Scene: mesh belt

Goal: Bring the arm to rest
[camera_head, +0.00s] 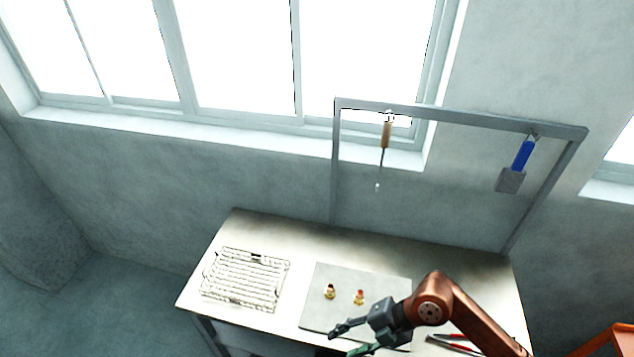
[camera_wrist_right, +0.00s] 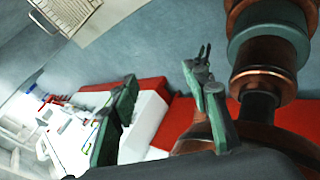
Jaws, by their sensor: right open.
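My right arm (camera_head: 463,312) reaches in from the lower right in the head view. Its gripper (camera_head: 348,338) hangs over the near edge of the grey mat, its fingers apart and nothing between them. In the right wrist view the dark green fingers of this gripper (camera_wrist_right: 165,115) stand wide apart, with no object held. My left gripper does not show in the head view. A copper link with a teal ring, part of my own body, fills the upper right of the wrist view.
A wire mesh rack (camera_head: 245,279) lies at the table's (camera_head: 330,237) left. Two small pieces, one (camera_head: 329,291) left of the other (camera_head: 360,297), sit on the grey mat (camera_head: 318,317). Red-handled pliers (camera_head: 458,347) lie at right. A brown-handled tool (camera_head: 386,135) and a blue-handled tool (camera_head: 522,156) hang from a frame (camera_head: 460,117).

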